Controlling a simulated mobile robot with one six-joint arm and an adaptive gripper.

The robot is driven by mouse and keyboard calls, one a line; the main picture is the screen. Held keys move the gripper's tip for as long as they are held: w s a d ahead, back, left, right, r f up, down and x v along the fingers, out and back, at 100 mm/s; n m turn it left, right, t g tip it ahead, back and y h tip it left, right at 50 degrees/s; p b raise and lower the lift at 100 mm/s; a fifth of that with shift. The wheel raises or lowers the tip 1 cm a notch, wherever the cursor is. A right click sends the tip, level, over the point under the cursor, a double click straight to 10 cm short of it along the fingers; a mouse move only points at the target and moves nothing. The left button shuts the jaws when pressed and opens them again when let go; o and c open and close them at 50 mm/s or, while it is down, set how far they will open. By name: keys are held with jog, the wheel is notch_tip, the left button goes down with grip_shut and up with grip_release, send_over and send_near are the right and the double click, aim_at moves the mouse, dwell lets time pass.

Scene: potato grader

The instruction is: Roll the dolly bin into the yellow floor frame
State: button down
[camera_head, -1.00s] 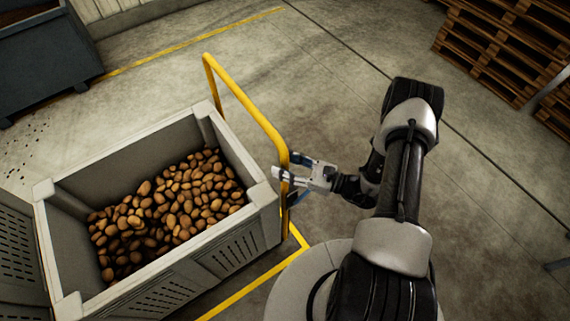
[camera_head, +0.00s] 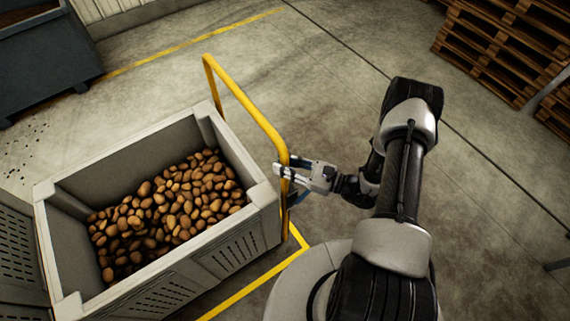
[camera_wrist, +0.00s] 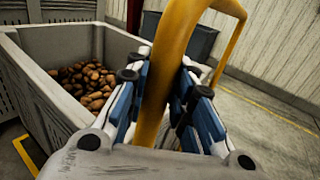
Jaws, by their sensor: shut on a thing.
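The dolly bin (camera_head: 152,277) is a grey crate partly filled with potatoes, on the left of the head view. Its yellow push handle (camera_head: 241,93) stands up at its right end. My gripper (camera_head: 287,172) is shut on the right upright of that handle. In the wrist view the yellow tube (camera_wrist: 166,75) runs between the two blue-padded fingers. A yellow floor line (camera_head: 252,284) shows at the bin's lower right corner and runs along its near side. The bin hides the rest of that marking, and its wheels are not visible.
Another grey slatted crate (camera_head: 18,255) stands close against the bin's left end. A dark container (camera_head: 45,62) is at the upper left. Wooden pallets (camera_head: 503,45) are stacked at the upper right. The concrete floor behind and right of the handle is clear.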

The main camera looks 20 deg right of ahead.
jog(key=shift+s+a+f, duration=0.1)
jog(key=shift+s+a, duration=0.2)
jog(key=shift+a, duration=0.55)
jog(key=c, duration=1.7)
grip_release()
jog(key=shift+s+a, duration=0.1)
jog(key=o, duration=0.3)
jog(key=shift+o, duration=0.2)
jog(key=shift+d, duration=0.25)
jog(key=v, duration=1.1)
jog(key=shift+s+d, duration=0.3)
